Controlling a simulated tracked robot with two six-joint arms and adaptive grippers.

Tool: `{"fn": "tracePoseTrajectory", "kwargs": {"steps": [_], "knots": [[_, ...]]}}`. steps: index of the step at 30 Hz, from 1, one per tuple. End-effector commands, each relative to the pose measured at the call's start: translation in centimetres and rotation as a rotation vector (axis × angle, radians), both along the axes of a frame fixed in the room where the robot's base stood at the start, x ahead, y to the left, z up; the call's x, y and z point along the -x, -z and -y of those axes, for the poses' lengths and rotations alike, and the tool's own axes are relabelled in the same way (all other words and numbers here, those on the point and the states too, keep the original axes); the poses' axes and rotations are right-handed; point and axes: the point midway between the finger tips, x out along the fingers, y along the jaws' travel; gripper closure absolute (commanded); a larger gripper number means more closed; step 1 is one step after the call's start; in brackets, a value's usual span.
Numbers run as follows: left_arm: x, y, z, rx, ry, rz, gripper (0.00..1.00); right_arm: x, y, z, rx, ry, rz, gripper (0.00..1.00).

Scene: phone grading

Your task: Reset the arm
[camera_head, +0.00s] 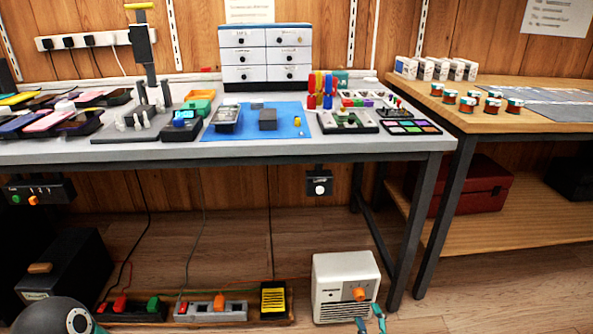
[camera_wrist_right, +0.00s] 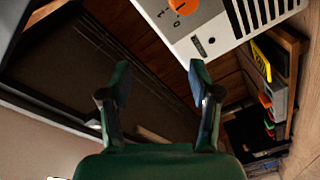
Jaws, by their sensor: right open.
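My right gripper (camera_head: 370,318) shows at the bottom edge of the head view, with only its fingertips visible, in front of the lower part of a white box with an orange knob (camera_head: 335,268). In the right wrist view the gripper (camera_wrist_right: 159,68) is open, with two green and dark fingers apart and nothing between them. The white box (camera_wrist_right: 235,32) shows beyond the fingertips there, at the upper right. I cannot tell whether the fingers touch it. A rounded grey part of my own body is at the lower left of the head view. My left gripper is not in view.
A grey workbench (camera_head: 280,146) holds phones, a blue mat (camera_head: 285,122) and a drawer cabinet (camera_head: 265,57). A wooden table (camera_head: 500,120) stands at right, with a red case (camera_head: 470,187) on its shelf. Floor to the right is clear.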

Motion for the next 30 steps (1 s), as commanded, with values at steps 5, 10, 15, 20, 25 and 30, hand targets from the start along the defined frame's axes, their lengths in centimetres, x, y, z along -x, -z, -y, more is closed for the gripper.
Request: {"fn": "tracePoseTrajectory", "kwargs": {"steps": [5,10,15,20,25,30], "knots": [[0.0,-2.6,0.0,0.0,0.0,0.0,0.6,1.2,-6.9,-4.2,-0.077,-0.06,-0.163,0.37],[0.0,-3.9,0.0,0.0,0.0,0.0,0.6,10.1,-5.4,-8.0,-0.4,-0.012,-0.676,0.37],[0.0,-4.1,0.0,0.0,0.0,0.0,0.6,21.3,-2.6,-9.7,-0.69,0.195,-1.13,0.37],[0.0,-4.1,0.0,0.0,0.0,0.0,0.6,29.3,-1.3,-10.4,-0.864,0.416,-1.406,0.37],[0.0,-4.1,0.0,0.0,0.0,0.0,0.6,34.7,-0.9,-10.9,-1.04,0.692,-1.598,0.37],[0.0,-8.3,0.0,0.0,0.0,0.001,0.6,34.6,-5.0,-10.9,-1.076,0.728,-1.596,0.37]]}}
